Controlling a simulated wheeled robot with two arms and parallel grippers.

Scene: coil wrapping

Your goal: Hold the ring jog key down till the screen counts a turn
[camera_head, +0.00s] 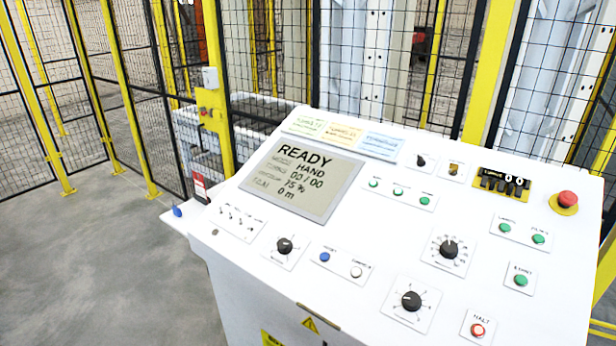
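The screen (305,181) is on the white control panel and reads READY, a mode line with HAND, 00/00, 75 % and 0 m. Most panel labels are too small to read, so I cannot tell which key is the ring jog key. A blue key (325,256) and a white key (356,271) share a plate below the screen. Neither of my grippers is in view.
The panel also carries black rotary knobs (411,300), a red mushroom button (567,199) and a red key marked HALT (478,330). Yellow-posted mesh fencing (136,100) stands behind. Grey floor (110,250) at the left is clear.

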